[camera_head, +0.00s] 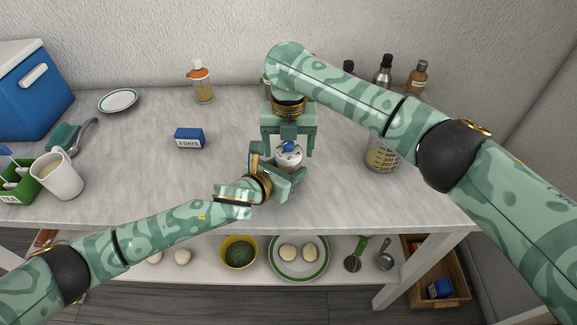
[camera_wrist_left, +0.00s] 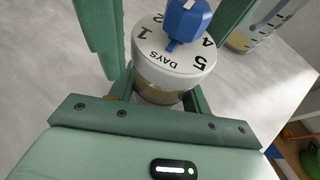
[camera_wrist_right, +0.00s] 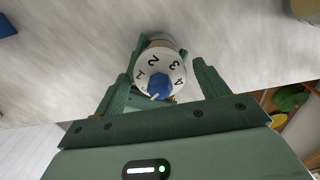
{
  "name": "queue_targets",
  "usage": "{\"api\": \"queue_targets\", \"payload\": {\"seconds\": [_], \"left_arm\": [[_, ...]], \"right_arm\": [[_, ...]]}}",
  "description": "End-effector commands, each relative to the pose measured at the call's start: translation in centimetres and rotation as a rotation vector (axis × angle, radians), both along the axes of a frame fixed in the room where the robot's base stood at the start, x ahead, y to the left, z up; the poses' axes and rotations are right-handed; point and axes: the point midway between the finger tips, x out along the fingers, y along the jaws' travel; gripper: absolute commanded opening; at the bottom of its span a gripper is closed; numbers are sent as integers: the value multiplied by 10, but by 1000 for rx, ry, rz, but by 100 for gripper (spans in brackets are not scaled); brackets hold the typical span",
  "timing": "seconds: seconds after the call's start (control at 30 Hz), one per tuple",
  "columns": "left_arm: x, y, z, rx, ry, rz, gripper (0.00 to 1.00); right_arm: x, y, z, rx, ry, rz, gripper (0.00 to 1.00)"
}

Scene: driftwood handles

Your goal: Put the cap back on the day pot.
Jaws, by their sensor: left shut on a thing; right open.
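The day pot (camera_wrist_left: 160,93) stands upright near the table's front edge, a tan band of its body showing. Its white cap (camera_head: 289,159), with numbers and "DAYS" on top and a blue pointer knob (camera_wrist_left: 187,20), is on top of it. I cannot tell whether the cap is fully seated. The cap also shows in the right wrist view (camera_wrist_right: 160,66). My left gripper (camera_head: 284,180) is shut on the pot's body, low beside the table. My right gripper (camera_head: 288,149) points down from above, open, its fingers on either side of the cap and apart from it.
A blue "3 DAYS" block (camera_head: 189,138) lies left of the pot. A measuring jar (camera_head: 382,158) stands to the right, partly behind my right arm. A pump bottle (camera_head: 201,85) and dark bottles (camera_head: 385,70) stand at the back. A mug (camera_head: 57,178) is far left. The left-middle table is clear.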

Motion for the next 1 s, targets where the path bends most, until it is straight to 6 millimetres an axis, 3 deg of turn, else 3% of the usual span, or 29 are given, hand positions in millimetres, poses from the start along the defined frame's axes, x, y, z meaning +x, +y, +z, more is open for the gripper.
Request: {"api": "queue_targets", "payload": {"seconds": [0.2, 0.37, 0.57, 0.67, 1.0], "left_arm": [[0, 0, 0, 0, 0, 0, 0], [0, 0, 0, 0, 0, 0, 0], [0, 0, 0, 0, 0, 0, 0], [0, 0, 0, 0, 0, 0, 0], [0, 0, 0, 0, 0, 1, 0]], "right_arm": [[0, 0, 0, 0, 0, 0, 73], [0, 0, 0, 0, 0, 0, 32], [0, 0, 0, -1, 0, -62, 28], [0, 0, 0, -1, 0, -254, 28], [-1, 0, -1, -2, -1, -1327, 28]]}}
